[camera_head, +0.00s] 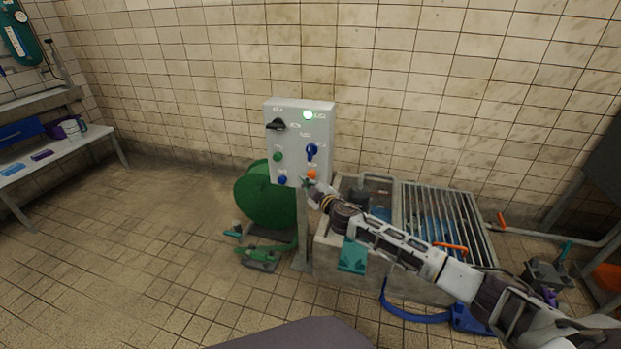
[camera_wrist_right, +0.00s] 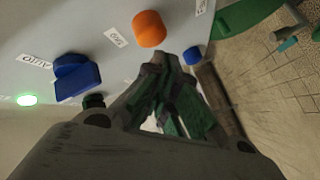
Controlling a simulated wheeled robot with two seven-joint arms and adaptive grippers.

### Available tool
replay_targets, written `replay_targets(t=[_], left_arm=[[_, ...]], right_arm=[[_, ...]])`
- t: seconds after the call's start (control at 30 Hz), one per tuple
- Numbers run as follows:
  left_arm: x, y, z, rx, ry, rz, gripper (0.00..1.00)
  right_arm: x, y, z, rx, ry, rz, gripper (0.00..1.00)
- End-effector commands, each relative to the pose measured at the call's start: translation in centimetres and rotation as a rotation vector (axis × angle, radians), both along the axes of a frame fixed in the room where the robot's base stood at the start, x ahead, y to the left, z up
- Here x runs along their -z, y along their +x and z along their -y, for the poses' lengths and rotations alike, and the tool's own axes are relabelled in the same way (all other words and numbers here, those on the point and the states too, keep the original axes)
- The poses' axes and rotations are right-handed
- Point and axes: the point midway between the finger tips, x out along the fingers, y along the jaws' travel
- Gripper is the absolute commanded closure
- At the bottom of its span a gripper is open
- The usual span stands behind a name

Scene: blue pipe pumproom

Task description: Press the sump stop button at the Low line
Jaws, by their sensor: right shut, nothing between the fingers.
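A pale grey control box (camera_head: 299,135) stands on a post before the tiled wall. Its face carries an orange button (camera_head: 312,174), a blue button (camera_head: 282,180), a green button (camera_head: 278,157), a blue switch (camera_head: 312,152) and a black switch (camera_head: 277,124). I cannot tell from the small labels which is the sump stop. My right gripper (camera_head: 308,184) is shut and empty at the box's lower edge. In the right wrist view its fingertips (camera_wrist_right: 168,62) lie near the orange button (camera_wrist_right: 149,29) and the blue button (camera_wrist_right: 193,55); contact cannot be told. My left gripper is out of view.
A green lamp (camera_head: 308,114) glows at the box's top. A green hose reel (camera_head: 268,197) stands behind its post. A grated sump (camera_head: 440,212) lies to the right, under my right arm. A bench (camera_head: 60,150) stands far left; the floor between is mostly clear.

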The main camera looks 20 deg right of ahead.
Motion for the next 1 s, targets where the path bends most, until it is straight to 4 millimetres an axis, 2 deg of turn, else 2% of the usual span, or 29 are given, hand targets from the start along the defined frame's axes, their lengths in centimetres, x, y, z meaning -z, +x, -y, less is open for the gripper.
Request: replay_targets(t=[1.0], left_arm=[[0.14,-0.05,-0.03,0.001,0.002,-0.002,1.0]], right_arm=[[-0.02,0.68,0.48,0.0,-0.001,0.0,1.0]])
